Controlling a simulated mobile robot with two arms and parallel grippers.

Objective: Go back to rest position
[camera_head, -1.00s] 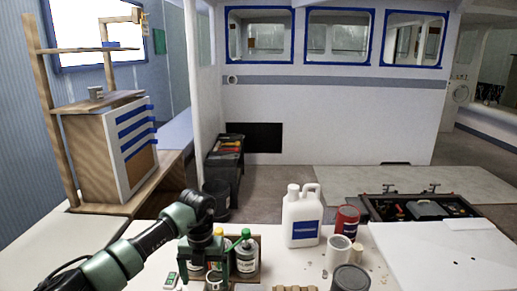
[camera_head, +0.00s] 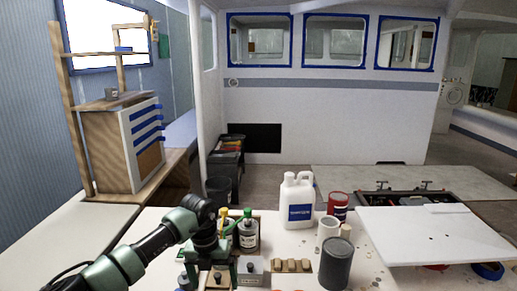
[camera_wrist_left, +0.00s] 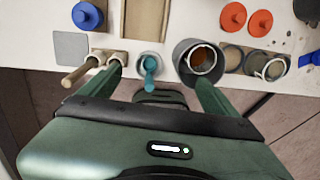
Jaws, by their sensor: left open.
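My left gripper (camera_head: 222,272) hangs over the near edge of the white worktop (camera_head: 290,232) in the head view. Green and yellow-capped bottles (camera_head: 247,234) stand in a holder just behind it. In the left wrist view, the two fingers of my left gripper (camera_wrist_left: 160,88) are spread apart with nothing gripped between them. A pale cup with a teal item (camera_wrist_left: 150,66) lies beyond the gap. A dark grey can (camera_wrist_left: 198,62) is close by the right finger, and a wooden handle (camera_wrist_left: 82,72) is near the left one. My right gripper is not in view.
A white jug (camera_head: 299,205), a red can (camera_head: 337,205) and a grey can (camera_head: 336,262) stand on the worktop. A white panel (camera_head: 432,233) lies at right. A wooden shelf unit (camera_head: 115,150) stands at left. Red discs (camera_wrist_left: 233,17) show in the wrist view.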

